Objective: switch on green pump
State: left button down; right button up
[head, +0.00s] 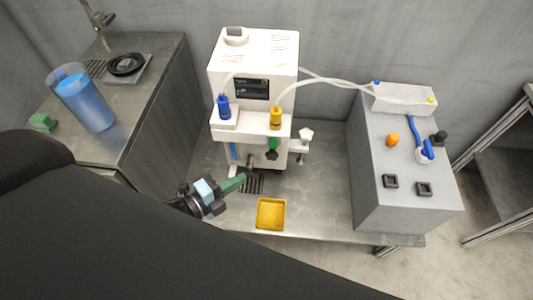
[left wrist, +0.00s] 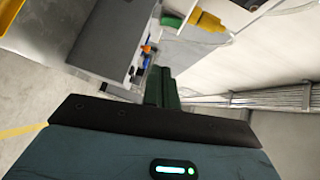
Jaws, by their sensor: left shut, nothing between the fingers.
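A white machine (head: 254,68) stands on the metal bench with a blue-capped bottle (head: 224,107) and a yellow-capped bottle (head: 276,117) on its front. A green part with a dark knob (head: 272,149) hangs under the yellow one; I cannot tell for sure that it is the green pump. My left gripper (head: 241,179) is shut and empty, its green fingers pointing right in front of the machine's base, left of and lower in the picture than the green part. Its fingers also show in the left wrist view (left wrist: 161,88). My right gripper is not in view.
A yellow tray (head: 270,228) lies on the bench right of my left gripper. A grey box (head: 396,205) with black sockets, an orange knob (head: 393,140) and a blue lever (head: 428,150) stands right. Clear tubes cross above. A blue jug (head: 85,104) stands on the left counter.

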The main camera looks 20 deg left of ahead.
aim_at(273, 144)
pick_arm(q)
jog(key=w+a+x, duration=0.1)
jog(key=a+x, duration=0.1)
jog(key=x, duration=1)
jog(key=shift+w+f, duration=0.25)
